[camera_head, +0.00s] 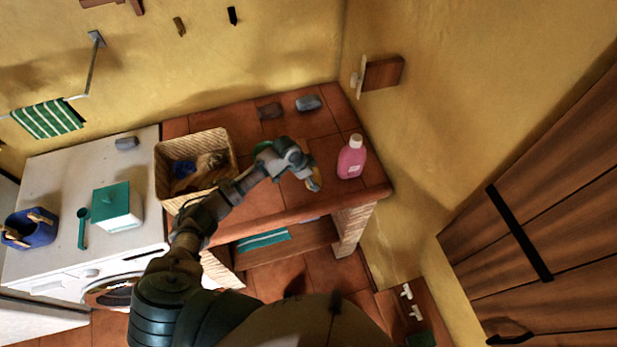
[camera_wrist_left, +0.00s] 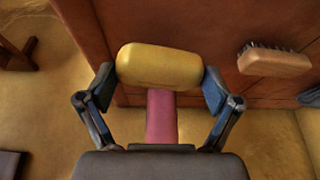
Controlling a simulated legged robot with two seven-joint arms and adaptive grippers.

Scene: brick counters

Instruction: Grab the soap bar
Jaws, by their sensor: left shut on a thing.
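The soap bar (camera_wrist_left: 160,65) is a rounded yellow block. In the wrist view it sits between the two fingertips of my left gripper (camera_wrist_left: 160,82), which is shut on it, with a finger against each end. In the head view my left gripper (camera_head: 308,177) is over the right part of the tiled counter, left of the pink bottle. Only a small yellowish part of the soap (camera_head: 314,184) shows there. I cannot tell whether the soap touches the counter. My right gripper is not in view.
The pink bottle (camera_head: 351,161) stands close to the right of my left gripper; it also shows behind the soap in the wrist view (camera_wrist_left: 161,118). A bristled brush (camera_wrist_left: 273,60) lies nearby. A wicker basket (camera_head: 164,168) is left, a grey object (camera_head: 308,103) at the back.

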